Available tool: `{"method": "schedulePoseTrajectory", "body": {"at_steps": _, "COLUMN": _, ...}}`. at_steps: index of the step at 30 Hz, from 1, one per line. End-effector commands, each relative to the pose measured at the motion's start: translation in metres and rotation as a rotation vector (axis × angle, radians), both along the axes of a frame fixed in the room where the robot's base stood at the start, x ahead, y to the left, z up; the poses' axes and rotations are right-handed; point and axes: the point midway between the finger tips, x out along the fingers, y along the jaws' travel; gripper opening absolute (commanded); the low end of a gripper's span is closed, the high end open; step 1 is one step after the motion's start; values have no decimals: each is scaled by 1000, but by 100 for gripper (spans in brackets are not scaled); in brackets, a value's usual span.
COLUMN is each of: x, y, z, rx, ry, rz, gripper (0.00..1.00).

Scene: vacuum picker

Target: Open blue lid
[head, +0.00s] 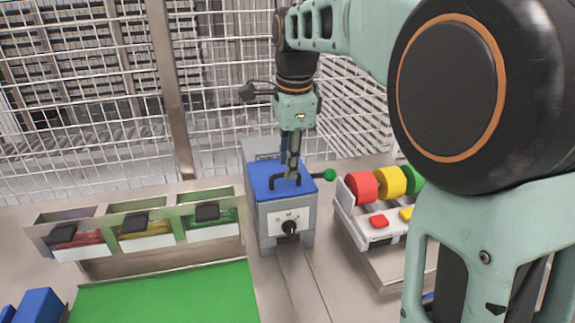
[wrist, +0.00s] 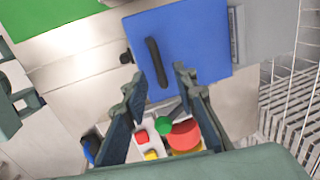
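The blue lid (head: 262,184) lies flat and closed on a grey box (head: 272,230), with a black bar handle (head: 277,181) on top. My gripper (head: 292,177) points down over the lid, close to the handle. In the wrist view, the lid (wrist: 205,45) fills the upper middle and the handle (wrist: 153,55) runs lengthwise. My gripper (wrist: 160,72) is open there, one finger on each side of the handle's near end. I cannot tell whether a finger touches the handle.
A green ball knob (head: 329,174) sticks out at the box's right. A black dial (head: 290,227) is on its front. Right stands a rack with red (head: 361,187) and yellow (head: 390,182) rolls. Left are bins with black handles (head: 135,222) and a green surface (head: 165,295). Wire fence stands behind.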

Motion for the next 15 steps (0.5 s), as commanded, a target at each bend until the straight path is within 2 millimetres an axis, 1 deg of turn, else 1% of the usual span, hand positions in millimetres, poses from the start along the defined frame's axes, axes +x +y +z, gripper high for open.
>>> {"method": "schedulePoseTrajectory", "body": {"at_steps": 1, "x": 1, "y": 0, "z": -6, "rx": 0, "ry": 2, "rz": 0, "gripper": 26}}
{"method": "schedulePoseTrajectory", "body": {"at_steps": 5, "x": 3, "y": 0, "z": -14, "rx": 0, "ry": 0, "rz": 0, "gripper": 26}}
{"method": "schedulePoseTrajectory", "body": {"at_steps": 14, "x": 3, "y": 1, "z": -15, "rx": -1, "ry": -1, "rz": 1, "gripper": 26}}
{"method": "schedulePoseTrajectory", "body": {"at_steps": 15, "x": 3, "y": 0, "z": -15, "rx": -1, "ry": -1, "rz": 1, "gripper": 22}}
